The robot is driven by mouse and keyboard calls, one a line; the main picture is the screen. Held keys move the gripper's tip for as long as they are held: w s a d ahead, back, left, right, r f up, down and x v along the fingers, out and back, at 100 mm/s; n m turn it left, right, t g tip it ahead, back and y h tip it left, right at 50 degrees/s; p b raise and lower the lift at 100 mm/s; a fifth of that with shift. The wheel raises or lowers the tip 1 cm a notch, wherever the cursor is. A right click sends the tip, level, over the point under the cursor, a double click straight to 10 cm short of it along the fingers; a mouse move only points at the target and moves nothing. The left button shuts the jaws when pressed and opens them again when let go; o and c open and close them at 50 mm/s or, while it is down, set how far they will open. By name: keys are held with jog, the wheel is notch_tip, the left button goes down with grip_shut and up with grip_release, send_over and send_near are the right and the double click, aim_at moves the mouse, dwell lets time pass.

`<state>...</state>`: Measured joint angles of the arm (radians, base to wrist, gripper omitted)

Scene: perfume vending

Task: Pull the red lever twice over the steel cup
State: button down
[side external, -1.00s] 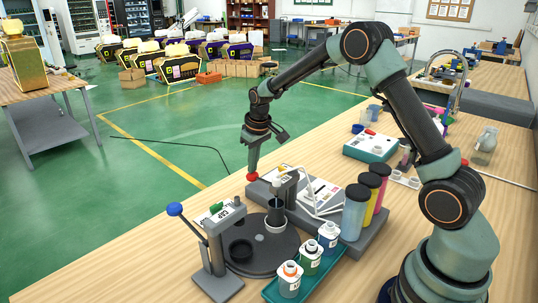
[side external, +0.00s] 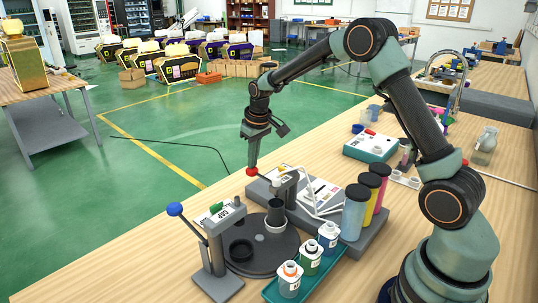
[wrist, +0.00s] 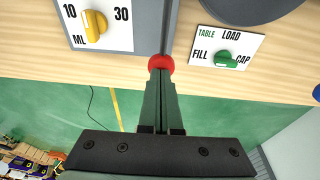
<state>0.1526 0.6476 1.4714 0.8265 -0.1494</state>
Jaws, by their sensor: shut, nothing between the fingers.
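The red ball knob (side external: 252,171) of the lever sits at the end of a thin rod on the filling station (side external: 289,188). My gripper (side external: 252,164) points down with its fingertips at the top of the knob. In the wrist view the shut fingers (wrist: 160,78) meet the red knob (wrist: 161,62), with nothing between them. A dark grey cup-like vessel (side external: 275,214) stands on the round dark turntable (side external: 268,263) beside the station's post. I cannot tell for certain whether it is the steel cup.
A blue-knobbed lever (side external: 174,209) stands at the CAP station on the left. Several bottles stand in a teal tray (side external: 271,291) in front. Coloured cylinders (side external: 355,213) stand right of the station. The wrist view shows a yellow dial (wrist: 95,25) and a green dial (wrist: 227,58).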

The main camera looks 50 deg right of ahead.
jog(key=shift+r, duration=3.2)
jog(key=shift+s+r, duration=0.1)
jog(key=shift+r, duration=0.1)
jog(key=s+a+r+t, duration=0.1)
jog(key=s+a+r, duration=0.1)
jog(key=s, duration=0.5)
jog(key=s+a+r+t, duration=0.1)
jog(key=s+a+r, duration=0.2)
jog(key=s, duration=0.5)
jog(key=s+a+r+t, duration=0.1)
jog(key=s+a+r, duration=0.1)
jog(key=s, duration=0.6)
jog(key=shift+s+a+r, duration=0.15)
jog(key=shift+s+a, duration=0.05)
jog(key=shift+a, duration=0.3)
